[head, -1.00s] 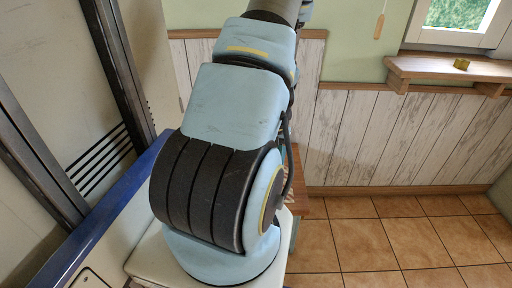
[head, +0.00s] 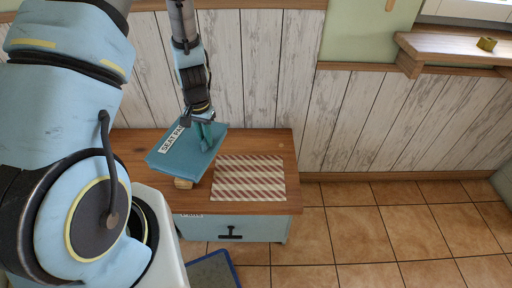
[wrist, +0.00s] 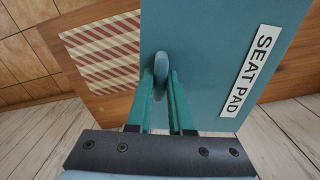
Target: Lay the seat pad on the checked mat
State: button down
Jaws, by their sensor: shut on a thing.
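The seat pad (head: 178,158) is a flat teal slab with a white "SEAT PAD" label, over the left part of the wooden bench top. In the wrist view the pad (wrist: 215,60) fills the middle and right. My gripper (head: 206,142) is above the pad's right side, its teal fingers pointing down. In the wrist view my gripper (wrist: 161,88) is shut on a small rounded grip on the pad. The checked mat (head: 249,178), red-brown and cream, lies flat and bare on the bench to the right of the pad. It also shows in the wrist view (wrist: 105,55).
The bench (head: 292,165) has a blue drawer front with a dark handle (head: 230,235). A wooden block (head: 184,184) shows under the pad's front edge. A plank wall (head: 265,80) stands close behind. A wooden sill (head: 450,50) juts out at the upper right. Tiled floor at right is clear.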

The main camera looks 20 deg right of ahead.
jog(key=s+d+f+m, duration=0.1)
jog(key=s+d+m, duration=0.5)
jog(key=s+d, duration=0.4)
jog(key=d, duration=0.4)
jog(key=shift+d+f+m, duration=0.2)
jog(key=shift+f+m, duration=0.05)
jog(key=shift+m, duration=0.15)
jog(key=shift+s, duration=0.1)
jog(key=shift+f+b, duration=4.4)
jog(key=shift+f, duration=2.05)
jog(key=shift+f, duration=0.55)
jog(key=shift+c, duration=0.9)
grip_release()
jog(key=shift+r, duration=0.1)
